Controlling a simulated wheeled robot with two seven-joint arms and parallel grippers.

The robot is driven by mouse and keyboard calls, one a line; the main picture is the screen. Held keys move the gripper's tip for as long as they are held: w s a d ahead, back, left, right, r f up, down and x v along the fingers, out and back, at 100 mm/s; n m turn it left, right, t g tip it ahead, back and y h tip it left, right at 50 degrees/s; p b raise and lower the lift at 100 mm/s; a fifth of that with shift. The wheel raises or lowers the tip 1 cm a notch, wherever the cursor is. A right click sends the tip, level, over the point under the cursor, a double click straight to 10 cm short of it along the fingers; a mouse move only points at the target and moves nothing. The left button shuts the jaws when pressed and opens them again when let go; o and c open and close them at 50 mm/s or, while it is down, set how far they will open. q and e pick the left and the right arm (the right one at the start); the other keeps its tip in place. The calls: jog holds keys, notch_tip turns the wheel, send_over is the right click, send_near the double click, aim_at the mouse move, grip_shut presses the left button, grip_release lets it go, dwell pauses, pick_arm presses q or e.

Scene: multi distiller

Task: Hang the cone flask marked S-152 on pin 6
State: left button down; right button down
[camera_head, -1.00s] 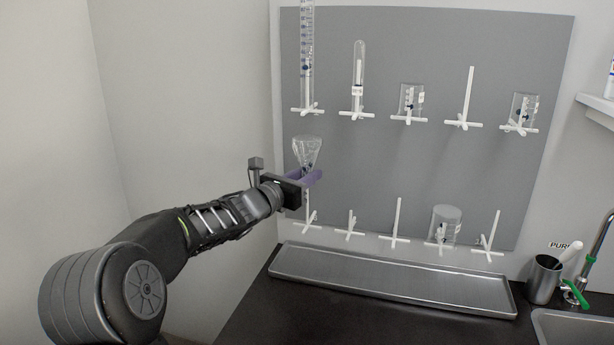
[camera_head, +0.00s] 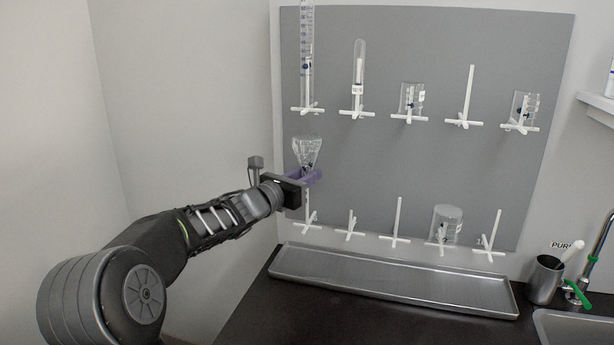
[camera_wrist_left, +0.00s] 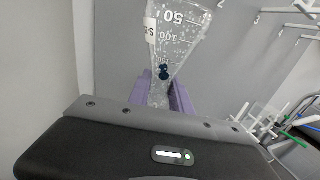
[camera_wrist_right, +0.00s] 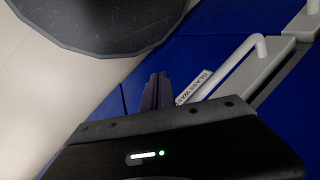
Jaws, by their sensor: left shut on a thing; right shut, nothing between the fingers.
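The clear cone flask (camera_head: 307,150) is upside down, its wide base up, in front of the grey peg board. My left gripper (camera_head: 308,178) is shut on its neck; the purple fingers show either side of it. In the left wrist view the flask (camera_wrist_left: 172,40) has volume marks, a dark blue emblem and a white label turned mostly out of sight. The leftmost lower pin (camera_head: 308,208) stands just below the gripper, its upper part partly hidden. I cannot read its number. My right gripper (camera_wrist_right: 157,90) is shut and empty, away from the board.
Other lower pins stand to the right: a short one (camera_head: 350,224), a bare tall one (camera_head: 397,218), and one with a beaker (camera_head: 447,222). The upper row holds several glass pieces. A metal tray (camera_head: 390,283) lies below. Blue drawers (camera_wrist_right: 225,40) are near my right gripper.

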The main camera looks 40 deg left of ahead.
aim_at(307, 217)
pick_arm(q)
jog(key=shift+f, duration=0.1)
jog(key=shift+f+b, duration=5.55)
jog(key=shift+b, duration=1.15)
jog(key=c, duration=1.1)
grip_release()
jog(key=s, duration=0.7)
jog(key=shift+s+b, duration=0.4)
jog(key=shift+d, duration=0.1)
